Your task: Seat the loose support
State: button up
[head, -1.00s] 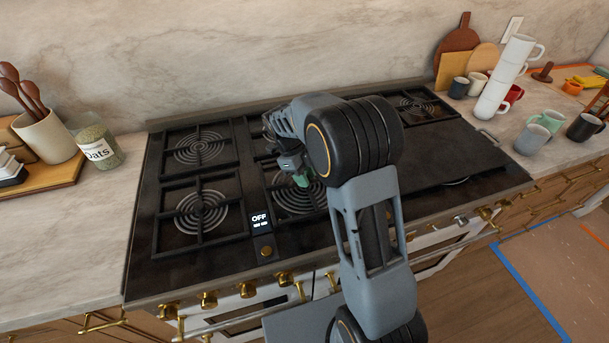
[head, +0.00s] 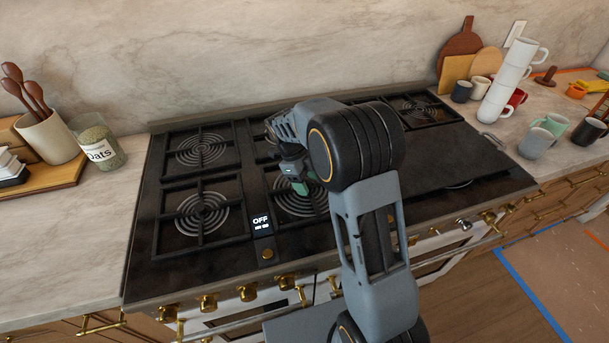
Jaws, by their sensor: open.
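Black pan supports sit on the cooktop (head: 145,262). The back-left support (head: 200,149) and front-left support (head: 201,208) lie over ringed burners and look flat. The middle front support (head: 290,212) is partly hidden by my arm and gripper. Another support (head: 420,108) shows at the back right. I cannot tell which support is loose. My gripper (head: 303,186), with green fingertips, is open just above the middle front burner. I cannot tell whether it touches the support. My arm hides much of the middle of the cooktop.
A flat dark plate (head: 455,155) covers the right of the cooktop. A leaning stack of white mugs (head: 507,85) and several other cups stand on the right counter. An oats jar (head: 98,143) and a utensil crock (head: 48,137) stand at left. The left counter's front is clear.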

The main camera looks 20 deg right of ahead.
jog(key=v, duration=1.3)
jog(key=shift+r, duration=0.4)
jog(key=shift+a, duration=0.15)
jog(key=s+f+n+t+y, duration=0.1)
jog(key=s+f+n+t, duration=0.3)
jog(key=n, duration=1.3)
jog(key=s+d+n+t+y, duration=0.2)
jog(key=s+n, duration=0.8)
jog(key=s, duration=0.6)
jog(key=shift+s+d+r+t, duration=0.4)
jog(key=shift+d+t, duration=0.2)
jog(key=shift+d, duration=0.1)
